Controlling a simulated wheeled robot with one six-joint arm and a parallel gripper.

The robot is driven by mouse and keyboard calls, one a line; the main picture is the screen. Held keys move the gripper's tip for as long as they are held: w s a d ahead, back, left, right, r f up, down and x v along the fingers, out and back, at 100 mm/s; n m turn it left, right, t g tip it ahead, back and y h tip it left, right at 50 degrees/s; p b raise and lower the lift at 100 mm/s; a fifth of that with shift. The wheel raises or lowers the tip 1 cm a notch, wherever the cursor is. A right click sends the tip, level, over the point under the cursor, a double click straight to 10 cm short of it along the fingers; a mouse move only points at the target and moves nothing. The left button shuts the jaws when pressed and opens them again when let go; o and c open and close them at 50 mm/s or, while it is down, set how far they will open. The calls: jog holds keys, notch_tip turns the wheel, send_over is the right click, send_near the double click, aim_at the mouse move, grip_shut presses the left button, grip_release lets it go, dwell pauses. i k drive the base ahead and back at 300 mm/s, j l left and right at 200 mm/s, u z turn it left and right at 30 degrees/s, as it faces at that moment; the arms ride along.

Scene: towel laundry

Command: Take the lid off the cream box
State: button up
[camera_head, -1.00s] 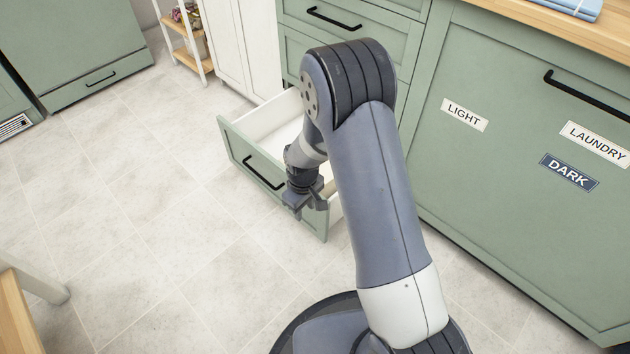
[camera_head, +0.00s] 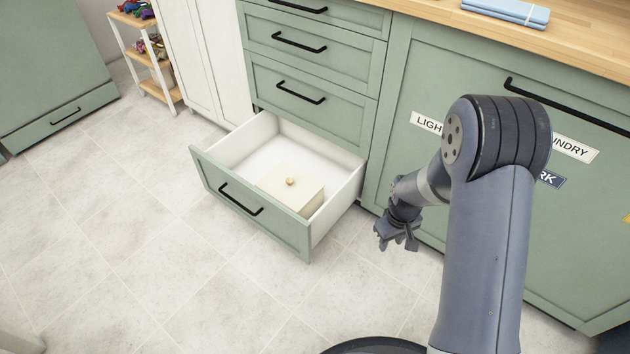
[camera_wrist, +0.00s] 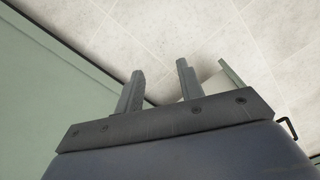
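The cream box (camera_head: 290,187) sits inside the open bottom drawer (camera_head: 250,213), toward its front right. Its lid (camera_head: 279,181) is on, with a small round tan knob (camera_head: 291,181) on top. My gripper (camera_head: 397,245) is outside the drawer, to its right, in front of the green cabinet front. In the wrist view my gripper (camera_wrist: 157,82) shows two fingers apart with nothing between them. The box does not show in the wrist view.
The drawer's right wall (camera_head: 338,204) stands between my gripper and the box. A large green cabinet front (camera_head: 455,90) with labels is close behind my arm. Closed drawers (camera_head: 310,85) are above the open one. The tiled floor (camera_head: 130,235) at left is clear.

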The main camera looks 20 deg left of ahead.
aim_at(290, 186)
jog(key=i+j+z, duration=0.25)
jog(key=j, duration=0.6)
jog(key=j+z, duration=0.25)
jog(key=j, duration=1.55)
